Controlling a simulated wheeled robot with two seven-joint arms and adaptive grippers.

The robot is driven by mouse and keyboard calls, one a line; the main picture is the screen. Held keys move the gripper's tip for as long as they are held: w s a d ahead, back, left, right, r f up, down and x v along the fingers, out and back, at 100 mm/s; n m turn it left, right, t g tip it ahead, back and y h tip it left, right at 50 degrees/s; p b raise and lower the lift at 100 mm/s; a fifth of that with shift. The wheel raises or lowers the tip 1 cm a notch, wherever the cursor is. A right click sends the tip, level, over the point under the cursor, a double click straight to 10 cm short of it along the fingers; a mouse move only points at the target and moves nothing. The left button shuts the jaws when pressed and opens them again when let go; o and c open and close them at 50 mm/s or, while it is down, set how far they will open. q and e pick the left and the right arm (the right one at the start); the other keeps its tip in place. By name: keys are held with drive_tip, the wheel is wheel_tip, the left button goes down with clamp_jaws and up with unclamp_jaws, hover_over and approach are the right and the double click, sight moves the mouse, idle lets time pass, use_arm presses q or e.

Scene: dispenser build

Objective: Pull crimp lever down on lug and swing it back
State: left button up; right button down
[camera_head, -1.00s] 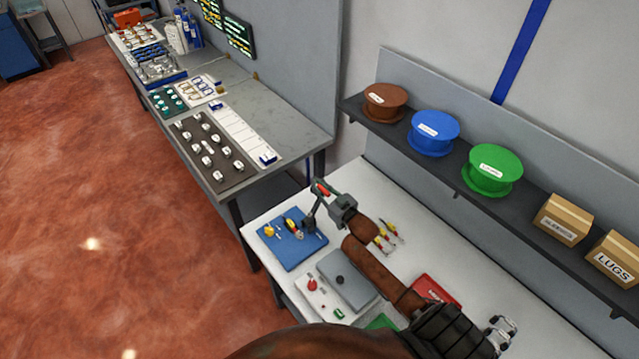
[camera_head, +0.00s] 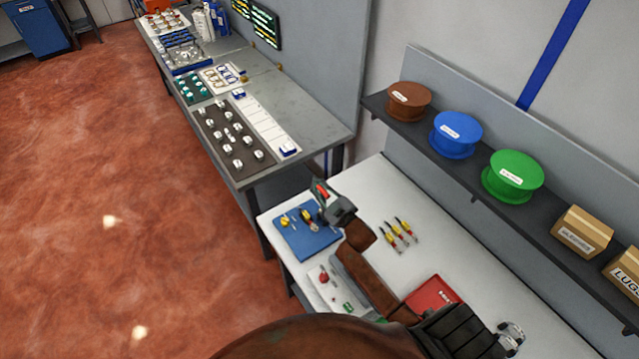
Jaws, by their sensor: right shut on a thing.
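The crimp tool's lever, with a red grip (camera_head: 320,188), shows at the back right of the blue mat (camera_head: 298,242). My right gripper (camera_head: 328,205) is shut on the lever; the gripper body covers much of the lever and the tool's base. Small yellow-and-dark pieces (camera_head: 308,217) stand on the mat just left of the gripper. A smaller yellow piece (camera_head: 285,221) is farther left. The lug cannot be told apart at this size.
A white panel with a red button (camera_head: 323,278) lies in front of the mat, partly hidden by my arm. Several yellow-and-red pieces (camera_head: 398,233) and a red box (camera_head: 433,294) are on the white table (camera_head: 490,310). A shelf with spools (camera_head: 457,134) runs along the wall.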

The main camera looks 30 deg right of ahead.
drive_tip(key=shift+s+f, duration=0.1)
drive_tip(key=shift+f, duration=0.2)
drive_tip(key=c, duration=2.1)
unclamp_jaws()
drive_tip(key=shift+d+r, duration=0.1)
drive_tip(key=shift+o, duration=1.1)
drive_tip(key=shift+r, duration=0.1)
drive_tip(key=s, duration=1.2)
drive_tip(key=shift+d, duration=0.45)
drive_tip(key=shift+c, duration=0.7)
